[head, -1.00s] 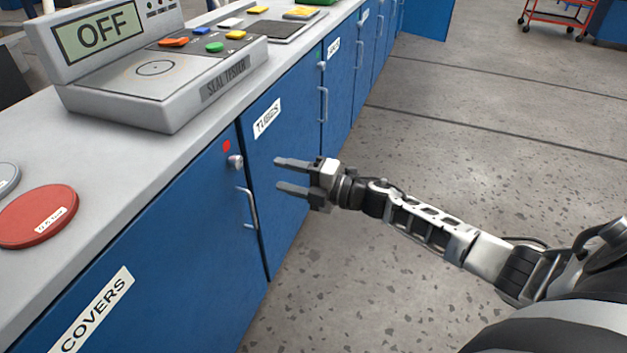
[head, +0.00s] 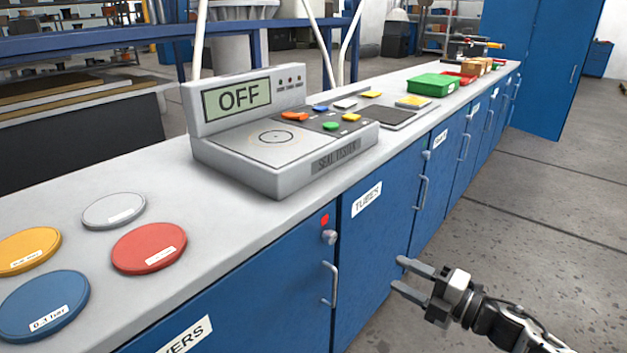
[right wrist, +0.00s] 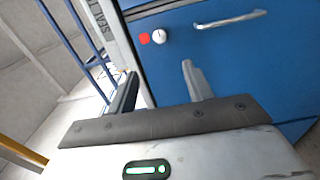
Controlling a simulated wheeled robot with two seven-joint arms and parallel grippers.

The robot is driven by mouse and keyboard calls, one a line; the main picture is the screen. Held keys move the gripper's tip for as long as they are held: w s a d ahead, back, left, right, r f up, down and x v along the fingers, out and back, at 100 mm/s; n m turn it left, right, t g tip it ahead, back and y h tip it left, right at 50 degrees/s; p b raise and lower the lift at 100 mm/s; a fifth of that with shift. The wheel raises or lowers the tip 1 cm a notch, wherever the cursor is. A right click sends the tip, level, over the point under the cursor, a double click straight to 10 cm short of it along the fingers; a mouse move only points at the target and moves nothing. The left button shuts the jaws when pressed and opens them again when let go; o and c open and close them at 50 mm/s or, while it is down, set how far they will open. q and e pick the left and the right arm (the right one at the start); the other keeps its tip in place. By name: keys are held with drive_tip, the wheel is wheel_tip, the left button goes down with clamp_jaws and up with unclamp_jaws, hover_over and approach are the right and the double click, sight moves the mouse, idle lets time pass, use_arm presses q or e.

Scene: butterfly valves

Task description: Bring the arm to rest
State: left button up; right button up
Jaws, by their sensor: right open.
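My right gripper (head: 402,275) is at the lower right of the head view, its fingers apart with nothing between them. It is in front of the blue cabinet doors, below the counter top, near the door labelled TUBES (head: 372,240). In the right wrist view its two fingers (right wrist: 160,90) are spread, facing a blue door with a knob and a red square. The right arm reaches in from the lower right corner. My left gripper is in neither view.
The counter (head: 240,220) carries a seal tester (head: 270,150) reading OFF. Red (head: 149,247), blue (head: 43,305), yellow (head: 28,250) and grey (head: 113,210) discs lie at the left. A green bin (head: 433,85) stands farther back. Floor at the right is clear.

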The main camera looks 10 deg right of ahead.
use_arm(q)
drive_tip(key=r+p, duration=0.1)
drive_tip(key=p, duration=0.2)
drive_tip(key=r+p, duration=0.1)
drive_tip(key=p, duration=0.2)
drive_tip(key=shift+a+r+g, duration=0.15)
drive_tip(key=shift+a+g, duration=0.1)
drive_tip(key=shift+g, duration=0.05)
use_arm(e)
drive_tip(key=s+a+f+m+g+h, duration=0.1)
drive_tip(key=s+a+m+h, duration=0.2)
drive_tip(key=s+a+m, duration=0.4)
drive_tip(key=s+a+f+m+g+h, duration=0.2)
drive_tip(key=s+a+m+h, duration=0.2)
drive_tip(key=s+a+m, duration=0.3)
drive_tip(key=s+m, duration=0.5)
drive_tip(key=m, duration=0.4)
drive_tip(key=shift+s+a+f, duration=0.2)
drive_tip(key=shift+a+f, duration=0.1)
drive_tip(key=shift+a, duration=0.1)
